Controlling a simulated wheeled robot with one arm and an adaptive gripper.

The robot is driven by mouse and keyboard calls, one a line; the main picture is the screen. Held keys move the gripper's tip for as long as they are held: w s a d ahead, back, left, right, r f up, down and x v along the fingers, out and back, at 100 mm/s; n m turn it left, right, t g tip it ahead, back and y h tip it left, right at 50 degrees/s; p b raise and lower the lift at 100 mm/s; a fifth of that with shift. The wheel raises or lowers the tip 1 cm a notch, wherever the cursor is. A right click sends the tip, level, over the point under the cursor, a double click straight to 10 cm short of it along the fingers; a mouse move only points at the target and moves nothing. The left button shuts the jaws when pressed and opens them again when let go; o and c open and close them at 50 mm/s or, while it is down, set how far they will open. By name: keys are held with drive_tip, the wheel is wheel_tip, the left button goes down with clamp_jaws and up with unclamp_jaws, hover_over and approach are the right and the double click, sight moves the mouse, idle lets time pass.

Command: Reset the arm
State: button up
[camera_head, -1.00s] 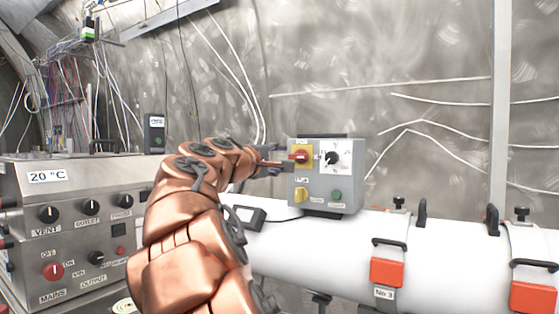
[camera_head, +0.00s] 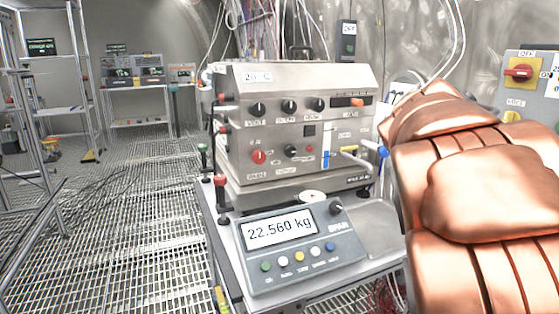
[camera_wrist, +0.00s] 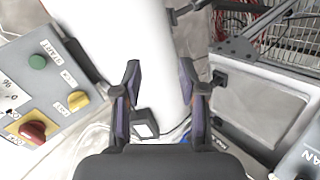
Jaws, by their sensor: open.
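My gripper (camera_wrist: 160,88) is open and empty in the wrist view, with its two dark fingers apart above a white pipe (camera_wrist: 125,40) and a small dark block with a pale face (camera_wrist: 146,124). The grey control box (camera_wrist: 58,72) lies to the left of the fingers, apart from them, with a red knob (camera_wrist: 33,131), a yellow button and a green button. In the head view my copper arm (camera_head: 475,175) fills the right side, and my gripper is hidden or out of frame there. Part of the control box (camera_head: 510,92) shows behind the arm.
A steel instrument unit (camera_head: 290,125) with knobs stands left of my arm. A scale display (camera_head: 300,245) reading 22.560 kg is in front of it. Metal shelving (camera_head: 85,85) stands at the far left. The grated floor (camera_head: 130,215) between is largely clear.

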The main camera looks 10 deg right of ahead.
drive_tip(key=s+a+f+g+y, duration=0.1)
drive_tip(key=s+a+f+y, duration=0.2)
drive_tip(key=f, duration=0.4)
drive_tip(key=s+a+f+g+y, duration=0.1)
drive_tip(key=s+a+f, duration=0.3)
drive_tip(key=a+f, duration=0.2)
drive_tip(key=s+a+f+g+y, duration=0.2)
drive_tip(key=s+a+f+y, duration=0.1)
drive_tip(key=s+a+f, duration=0.5)
drive_tip(key=s+a+f+g+y, duration=0.25)
drive_tip(key=s+a+f, duration=0.45)
drive_tip(key=s+a, duration=0.35)
wheel_tip(320, 180, up, 21)
drive_tip(key=t+p, duration=0.1)
drive_tip(key=p, duration=1.8)
drive_tip(key=shift+w+m+t+y, duration=0.15)
drive_tip(key=shift+m+t+y, duration=0.2)
drive_tip(key=shift+y, duration=0.1)
